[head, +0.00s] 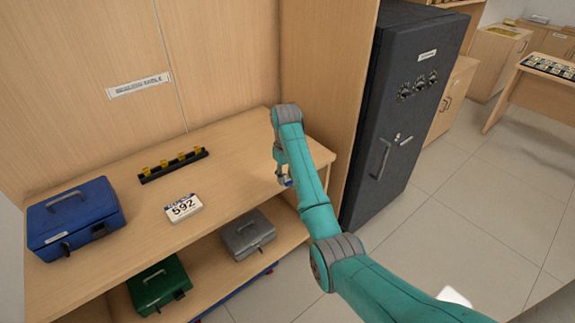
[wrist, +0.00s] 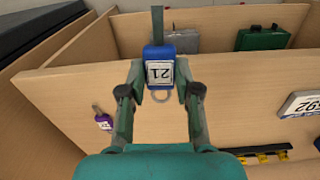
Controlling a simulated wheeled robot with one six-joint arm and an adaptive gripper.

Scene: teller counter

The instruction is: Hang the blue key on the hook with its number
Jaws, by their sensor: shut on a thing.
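The blue key (wrist: 160,52) has a blue tag with a white label, whose number looks like 21 though its orientation is uncertain. A metal ring shows at one end and a dark shaft at the other. My gripper (wrist: 160,80) is shut on the tag, with a finger on each side. In the head view my gripper (head: 284,180) is at the right end of the counter, with a bit of blue at its tip. The black rack with several yellow hooks (head: 174,166) is left of it on the counter; it also shows in the wrist view (wrist: 262,155). Hook numbers are unreadable.
A blue cash box (head: 75,217) is at the left. Grey (head: 247,234) and green (head: 158,284) boxes are on the shelf below. A purple tag (wrist: 103,118) lies near my gripper. Counter between rack and gripper is clear.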

